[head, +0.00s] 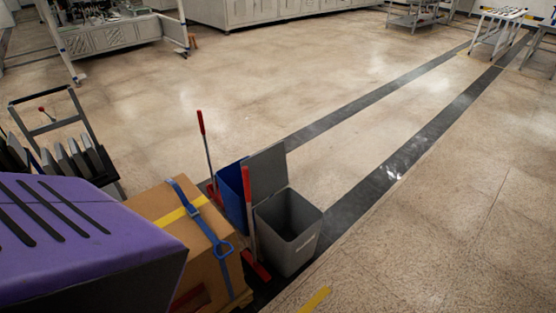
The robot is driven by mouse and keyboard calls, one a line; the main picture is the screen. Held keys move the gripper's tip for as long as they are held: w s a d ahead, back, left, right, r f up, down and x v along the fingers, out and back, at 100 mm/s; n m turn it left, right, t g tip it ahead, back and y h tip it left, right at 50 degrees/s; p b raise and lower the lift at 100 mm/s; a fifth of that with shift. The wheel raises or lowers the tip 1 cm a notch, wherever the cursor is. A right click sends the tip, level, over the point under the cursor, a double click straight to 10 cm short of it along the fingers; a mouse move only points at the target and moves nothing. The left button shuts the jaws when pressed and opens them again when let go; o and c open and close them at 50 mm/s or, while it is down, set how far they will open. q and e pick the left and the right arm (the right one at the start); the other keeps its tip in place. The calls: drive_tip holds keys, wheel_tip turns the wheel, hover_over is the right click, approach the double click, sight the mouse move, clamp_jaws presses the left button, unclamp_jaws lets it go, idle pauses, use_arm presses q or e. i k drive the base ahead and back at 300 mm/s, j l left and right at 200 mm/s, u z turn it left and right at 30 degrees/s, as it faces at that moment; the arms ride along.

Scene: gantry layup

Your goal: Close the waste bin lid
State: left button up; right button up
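The grey waste bin (292,240) stands on the floor near the lower middle of the head view. Its flat grey lid (266,173) is up, standing roughly upright at the bin's back left edge, and the dark inside of the bin shows. A red-ended tool leans close to the bin's left side and hides part of it. Neither of my grippers shows in the head view.
A blue bin (232,190) stands just behind and left of the grey one. A strapped cardboard box (173,205) is to its left, with a purple-topped object (75,235) nearer. A trolley (60,145) is farther left. The floor (430,220) to the right is clear.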

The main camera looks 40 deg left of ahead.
sight(268, 169)
drive_tip(key=i+z, duration=0.35)
drive_tip(key=i, duration=1.05)
drive_tip(key=i+u, duration=0.1)
drive_tip(key=i, duration=0.75)
drive_tip(key=i+l+u, duration=0.15)
drive_tip(key=i, duration=0.65)
drive_tip(key=i+j+u, duration=0.1)
drive_tip(key=i+u, duration=0.75)
drive_tip(key=i+l+u, duration=0.1)
drive_tip(key=i+u, duration=0.2)
drive_tip(key=u, duration=0.15)
drive_tip(key=i+j+u, duration=0.15)
drive_tip(key=i+u, duration=1.05)
drive_tip(key=i+j, duration=0.1)
drive_tip(key=i, duration=1.6)
drive_tip(key=i+u, duration=0.25)
drive_tip(key=u, duration=0.15)
drive_tip(key=i+l+u, duration=0.1)
drive_tip(key=u, duration=0.25)
drive_tip(key=i+l+u, duration=0.15)
drive_tip(key=i+u, duration=0.25)
drive_tip(key=k+u, duration=0.1)
drive_tip(key=u, duration=2.95)
